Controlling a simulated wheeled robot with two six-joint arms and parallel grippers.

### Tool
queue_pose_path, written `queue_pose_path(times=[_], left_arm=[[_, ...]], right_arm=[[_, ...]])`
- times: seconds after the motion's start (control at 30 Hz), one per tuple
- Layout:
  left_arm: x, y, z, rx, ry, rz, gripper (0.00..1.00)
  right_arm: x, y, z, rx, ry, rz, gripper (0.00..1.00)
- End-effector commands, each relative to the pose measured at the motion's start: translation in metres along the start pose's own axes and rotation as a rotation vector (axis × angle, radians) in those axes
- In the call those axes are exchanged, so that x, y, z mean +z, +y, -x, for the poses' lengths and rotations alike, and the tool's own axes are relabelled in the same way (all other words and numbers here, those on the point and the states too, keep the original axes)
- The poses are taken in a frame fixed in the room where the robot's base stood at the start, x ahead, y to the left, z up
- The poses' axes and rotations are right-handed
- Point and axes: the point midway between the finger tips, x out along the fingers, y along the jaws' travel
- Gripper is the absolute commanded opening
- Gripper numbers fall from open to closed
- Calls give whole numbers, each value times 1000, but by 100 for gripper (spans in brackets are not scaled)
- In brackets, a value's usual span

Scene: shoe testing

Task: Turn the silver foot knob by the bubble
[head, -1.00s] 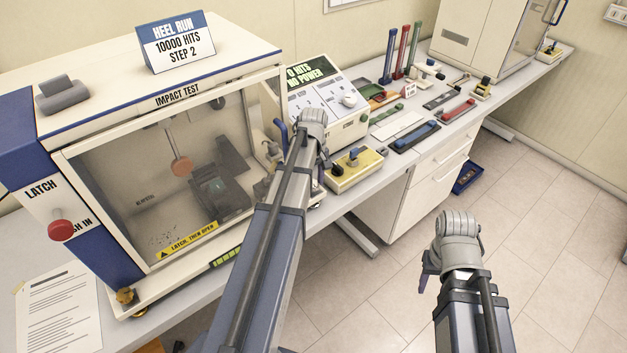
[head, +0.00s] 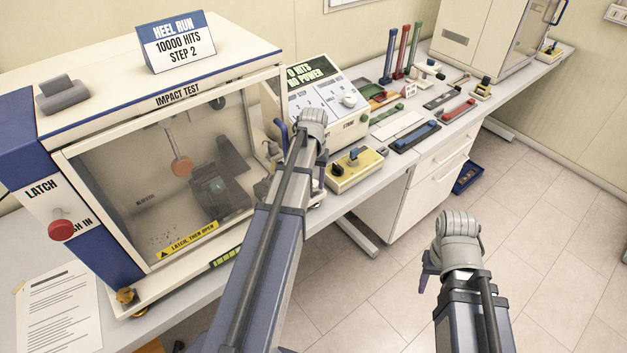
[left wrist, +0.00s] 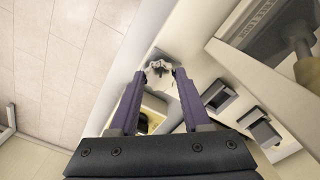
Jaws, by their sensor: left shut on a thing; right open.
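My left gripper (left wrist: 158,76) is shut on the silver foot knob (left wrist: 158,68), whose jagged pale metal top shows between the two purple fingertips in the left wrist view. In the head view my left arm reaches to the right front corner of the impact test cabinet (head: 186,105), and it hides the knob. A small green strip with dark marks (head: 226,255) lies along the cabinet's front edge; I cannot tell whether it is the bubble. My right gripper (head: 428,272) is open and empty above the floor, away from the bench.
A yellow switch box (head: 355,171) stands close to the right of my left gripper. The control panel (head: 342,105) is behind it. A brass foot (head: 127,296) is at the cabinet's left front corner. The floor (head: 555,230) around my right arm is free.

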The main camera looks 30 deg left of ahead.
Motion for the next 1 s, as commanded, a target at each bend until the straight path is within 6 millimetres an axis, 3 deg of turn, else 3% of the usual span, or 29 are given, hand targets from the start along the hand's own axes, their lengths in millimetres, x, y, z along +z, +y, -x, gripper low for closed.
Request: queue_pose_path(times=[0.7,0.73,1.0], left_arm=[[0,0,0,0,0,-64,0],[0,0,0,0,0,-63,51],[0,0,0,0,0,-63,78]], right_arm=[[0,0,0,0,0,0,50],[0,0,0,0,0,0,50],[0,0,0,0,0,0,50]])
